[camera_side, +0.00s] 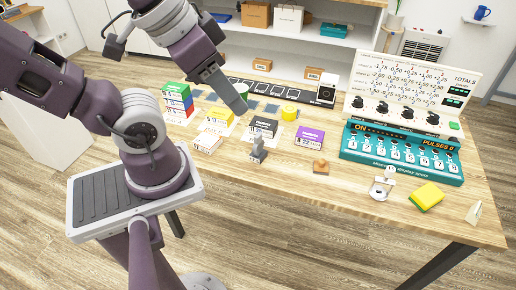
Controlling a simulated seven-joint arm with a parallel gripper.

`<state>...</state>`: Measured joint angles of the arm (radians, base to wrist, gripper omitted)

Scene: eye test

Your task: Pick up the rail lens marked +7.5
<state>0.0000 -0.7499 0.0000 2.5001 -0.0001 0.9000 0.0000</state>
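My gripper (240,104) hangs above the back left part of the table, pointing down and right. Its fingers overlap in this view, so I cannot see a gap or anything between them. I cannot read a +7.5 mark anywhere, so I cannot tell which thing is the rail lens. A small silvery holder (381,187) with a round top stands at the front right, well away from my gripper. A small grey upright piece (258,152) stands in the middle, closer to my gripper. A long dark strip with several square plates (262,87) lies behind my gripper.
Coloured boxes stand in stacks (178,102) at left; a purple box (309,136) lies mid-table. A teal console (402,150) with a tall panel (412,85) fills the back right. A yellow-green sponge (426,197) lies near the front edge. The wooden table (330,200) is bare at front centre.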

